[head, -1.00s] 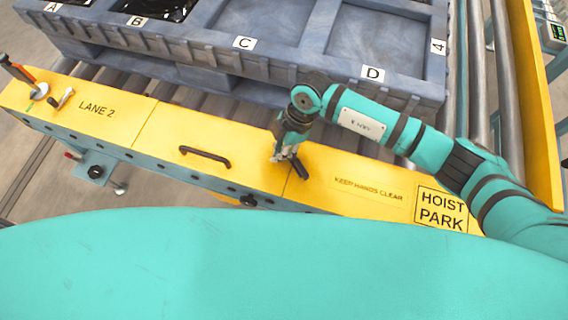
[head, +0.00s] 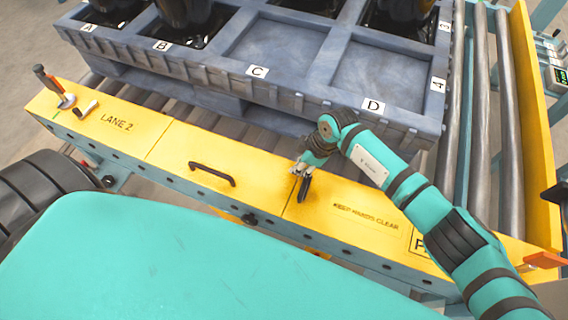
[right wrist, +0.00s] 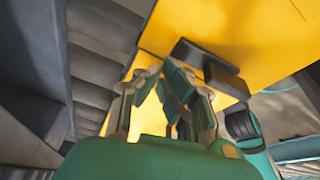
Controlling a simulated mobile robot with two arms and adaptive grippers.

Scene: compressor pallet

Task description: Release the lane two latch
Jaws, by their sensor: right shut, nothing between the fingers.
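The yellow guard rail has a "LANE 2" label (head: 117,121) at its left end. Beside the label a lever with a dark handle and orange collar (head: 48,82) stands tilted on a pale round base (head: 66,101). A short pale lever (head: 85,109) is just right of it. I cannot tell which of these is the latch. My right gripper (head: 302,184) is shut and empty over the middle of the rail, well right of the levers. Its fingers (right wrist: 178,105) also show in the right wrist view above yellow surface. My left gripper is out of view.
A black grab handle (head: 212,174) is on the rail, left of my right gripper; a dark bar (right wrist: 208,67) shows beyond the fingers. A blue-grey pallet (head: 290,97) with black items stands on rollers behind. An orange handle (head: 545,260) is at the right end.

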